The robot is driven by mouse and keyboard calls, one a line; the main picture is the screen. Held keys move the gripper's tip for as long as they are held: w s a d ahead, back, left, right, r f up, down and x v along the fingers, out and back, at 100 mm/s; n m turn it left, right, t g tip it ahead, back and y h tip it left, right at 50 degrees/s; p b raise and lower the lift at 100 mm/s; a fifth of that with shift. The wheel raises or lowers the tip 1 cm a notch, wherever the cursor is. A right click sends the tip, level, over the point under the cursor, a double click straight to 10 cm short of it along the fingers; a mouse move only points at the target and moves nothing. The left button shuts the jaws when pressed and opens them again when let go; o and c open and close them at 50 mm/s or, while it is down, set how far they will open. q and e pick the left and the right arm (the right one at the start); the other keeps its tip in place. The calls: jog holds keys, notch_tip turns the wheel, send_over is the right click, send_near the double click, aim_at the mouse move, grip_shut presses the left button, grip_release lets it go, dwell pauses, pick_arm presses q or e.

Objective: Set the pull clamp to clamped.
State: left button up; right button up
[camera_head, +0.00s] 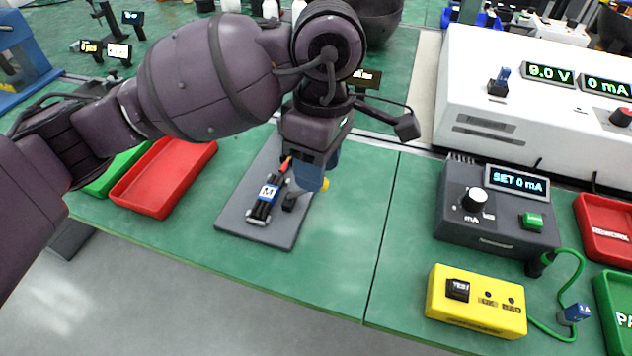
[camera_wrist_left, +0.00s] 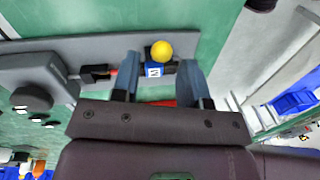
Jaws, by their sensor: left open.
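The pull clamp shows as a yellow ball knob (camera_head: 323,184) and dark parts on a grey base plate (camera_head: 235,206). I cannot tell the clamp's exact lever position. My right gripper is not in view.
A red tray (camera_head: 163,178) and a green tray lie left of the plate. A grey SET 0 mA box (camera_head: 497,210), a yellow box (camera_head: 476,302) and a white power supply (camera_head: 530,90) are at right.

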pick_arm(q)
jog(key=shift+s+a+f+b, duration=0.1)
jog(key=shift+s+f+b, duration=0.05)
jog(key=shift+f, duration=0.85)
jog(key=shift+s+a+f+b, duration=0.1)
jog(key=shift+f+b, duration=0.05)
jog(key=shift+f, duration=0.8)
grip_shut()
